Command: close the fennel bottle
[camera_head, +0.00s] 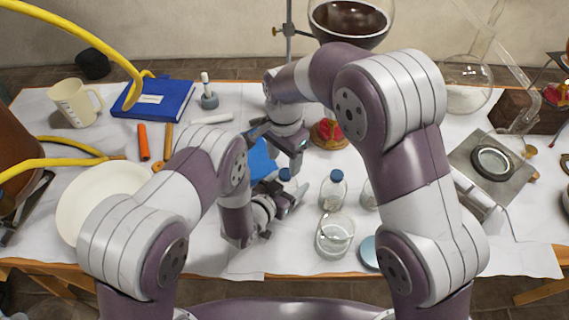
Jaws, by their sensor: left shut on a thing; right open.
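My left gripper (288,192) is low over the front middle of the table, shut on what looks like a small bottle. A blue cap or top (286,174) shows just above its fingers; the rest is mostly hidden, and I cannot tell whether the cap is seated. My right gripper (297,158) is open, just above and behind that blue top, pointing down. A clear bottle with a blue cap (334,188) stands upright to the right. Another clear vessel (368,194) is partly hidden by my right arm. No label is readable, so I cannot tell which bottle is fennel.
A glass beaker (334,238) and a blue disc (369,252) are near the front edge. A white plate (85,205), a blue book (155,99) and a mug (74,103) are at left. A red-and-gold object (328,134) stands behind the bottles.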

